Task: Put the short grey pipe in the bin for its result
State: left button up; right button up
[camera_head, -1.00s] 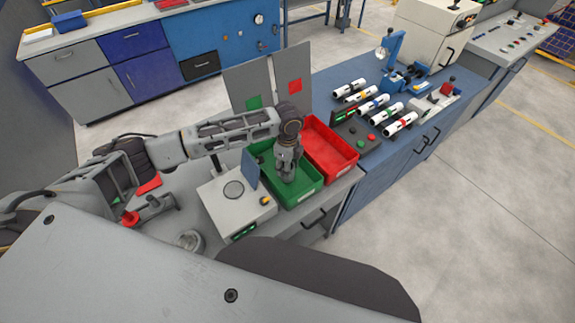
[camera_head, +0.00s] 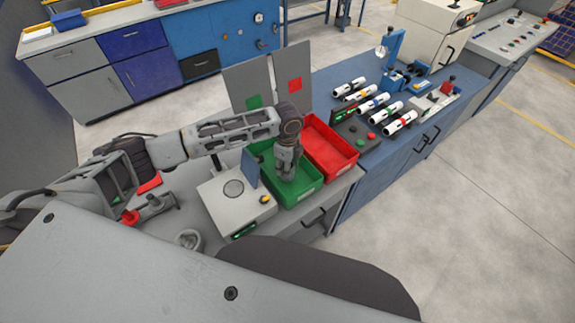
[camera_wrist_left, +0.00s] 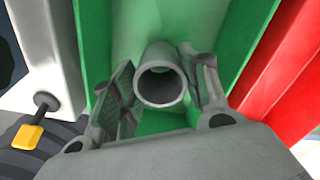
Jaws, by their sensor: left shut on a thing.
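My left gripper (camera_head: 287,172) points down inside the green bin (camera_head: 305,193) on the grey bench. The wrist view shows its two fingers (camera_wrist_left: 165,98) shut on the short grey pipe (camera_wrist_left: 161,58), one on each side. The pipe's round open end (camera_wrist_left: 160,87) faces the wrist camera, and the green bin wall (camera_wrist_left: 241,40) is close beside it. I cannot tell whether the pipe's far end touches the bin floor. In the head view the gripper hides the pipe. My right gripper is not in view.
A red bin (camera_head: 331,148) stands right beside the green one. A white instrument box (camera_head: 236,204) with a small screen (camera_head: 250,168) stands on the left. White pipes (camera_head: 400,122) lie on the blue bench.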

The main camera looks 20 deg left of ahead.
pick_arm(q)
jog(key=shift+f, duration=0.4)
dwell(0.4)
jog(key=o, duration=1.2)
jog(key=shift+r, duration=5.95)
